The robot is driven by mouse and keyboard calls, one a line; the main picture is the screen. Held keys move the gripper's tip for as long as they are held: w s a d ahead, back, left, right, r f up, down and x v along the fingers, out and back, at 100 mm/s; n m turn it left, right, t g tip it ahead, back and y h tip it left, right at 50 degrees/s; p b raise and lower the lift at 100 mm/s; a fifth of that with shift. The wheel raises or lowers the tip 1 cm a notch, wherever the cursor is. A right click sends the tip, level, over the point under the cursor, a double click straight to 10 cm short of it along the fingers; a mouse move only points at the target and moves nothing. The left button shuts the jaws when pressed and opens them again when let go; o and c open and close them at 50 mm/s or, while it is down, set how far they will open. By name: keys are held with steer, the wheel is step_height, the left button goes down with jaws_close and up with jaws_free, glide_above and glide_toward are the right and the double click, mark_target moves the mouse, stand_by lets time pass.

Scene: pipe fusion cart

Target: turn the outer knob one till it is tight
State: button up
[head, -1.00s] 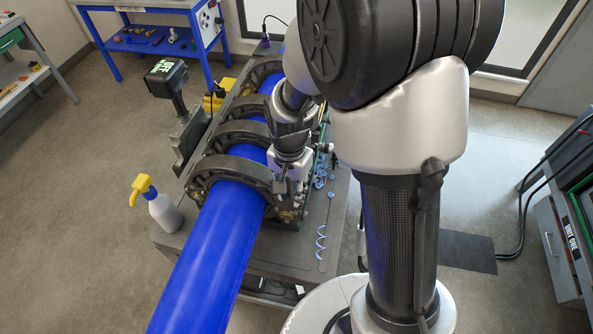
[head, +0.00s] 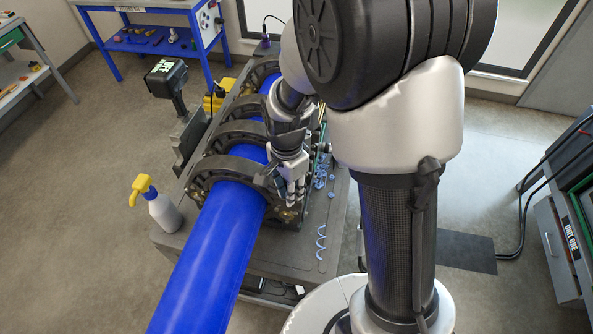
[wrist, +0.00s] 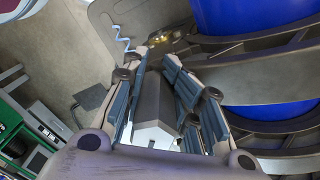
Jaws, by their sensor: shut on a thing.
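My gripper (head: 291,198) is at the right end of the nearest dark clamp ring (head: 213,168), beside the blue pipe (head: 214,240). In the wrist view my gripper (wrist: 156,66) has its padded fingers closed on both sides of a grey, block-like piece, which I take to be outer knob one (wrist: 153,98). The fingers hide much of it, and I cannot tell how tight it is. In the head view my gripper covers the knob. Brass-coloured hardware (wrist: 168,38) shows on the clamp just past the fingertips.
A spray bottle (head: 161,207) with a yellow top stands at the cart's left corner. Blue curled shavings (head: 321,240) lie on the cart top, right of the clamps. More clamp rings stand behind along the pipe. A blue table (head: 150,45) is at the back left.

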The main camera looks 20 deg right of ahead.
steer(key=shift+w+a+m, duration=0.3)
steer(key=shift+w+m, duration=0.15)
steer(key=shift+m, duration=0.15)
steer(key=m, duration=0.3)
steer(key=shift+w, duration=0.3)
